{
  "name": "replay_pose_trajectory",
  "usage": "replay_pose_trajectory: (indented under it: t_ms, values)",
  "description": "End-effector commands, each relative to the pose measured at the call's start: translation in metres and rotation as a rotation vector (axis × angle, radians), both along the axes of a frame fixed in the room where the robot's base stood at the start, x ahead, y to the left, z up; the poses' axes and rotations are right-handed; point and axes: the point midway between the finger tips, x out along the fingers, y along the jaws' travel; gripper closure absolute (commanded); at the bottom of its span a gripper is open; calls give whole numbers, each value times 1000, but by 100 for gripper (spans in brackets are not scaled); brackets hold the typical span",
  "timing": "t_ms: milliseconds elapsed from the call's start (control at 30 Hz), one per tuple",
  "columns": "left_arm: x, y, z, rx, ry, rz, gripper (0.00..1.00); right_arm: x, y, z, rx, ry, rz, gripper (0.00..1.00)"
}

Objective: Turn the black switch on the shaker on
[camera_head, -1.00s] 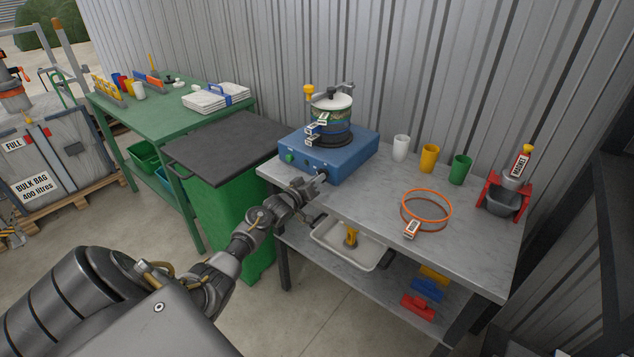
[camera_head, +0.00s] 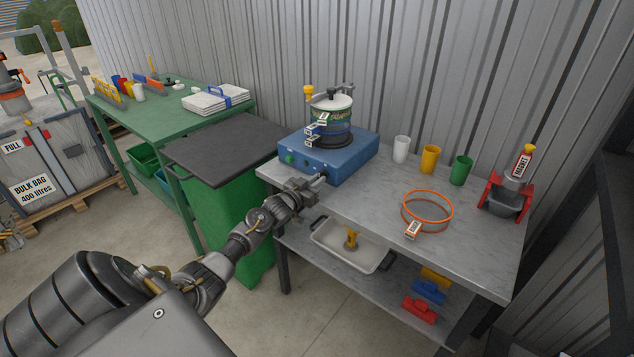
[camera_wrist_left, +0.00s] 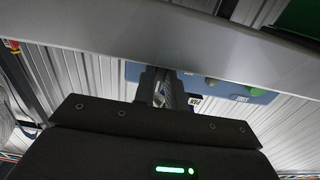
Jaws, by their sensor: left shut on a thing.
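The shaker has a blue base (camera_head: 325,157) with a stack of sieves (camera_head: 331,119) clamped on top, standing on the left end of the grey bench. My left gripper (camera_head: 319,179) is at the lower right corner of the base's front face and is shut on the black switch there. The fingers mostly cover the switch. In the left wrist view the fingers (camera_wrist_left: 160,90) reach to the blue base (camera_wrist_left: 215,84), seen upside down with a green knob (camera_wrist_left: 260,91) beside a label. Which way the switch points cannot be made out. My right gripper is not in view.
The bench edge runs close by my left wrist; a grey bar crosses the wrist view. White, yellow and green cups (camera_head: 429,158), an orange ring (camera_head: 427,210) and a red stand (camera_head: 505,201) are further right. A green bin (camera_head: 225,215) with a dark lid stands left.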

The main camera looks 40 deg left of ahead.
Motion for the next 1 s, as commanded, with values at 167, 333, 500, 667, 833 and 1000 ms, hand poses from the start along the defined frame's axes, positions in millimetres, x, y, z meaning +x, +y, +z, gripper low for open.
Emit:
replay_pose_trajectory:
  t_ms: [167, 333, 500, 667, 833, 1000]
  values:
    - [0, -1, -2, 5, 4, -1, 100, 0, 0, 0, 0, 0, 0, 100]
    - [0, -1, -2, 5, 4, -1, 100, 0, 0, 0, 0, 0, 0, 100]
    - [0, 0, -2, 5, 3, -1, 70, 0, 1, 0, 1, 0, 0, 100]
    - [0, 0, -1, 4, 2, -1, 65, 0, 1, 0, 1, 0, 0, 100]
    - [-1, 0, -1, 4, 1, -1, 65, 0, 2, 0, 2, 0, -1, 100]
    - [-18, -1, -3, 6, 3, -1, 65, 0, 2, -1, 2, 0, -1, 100]
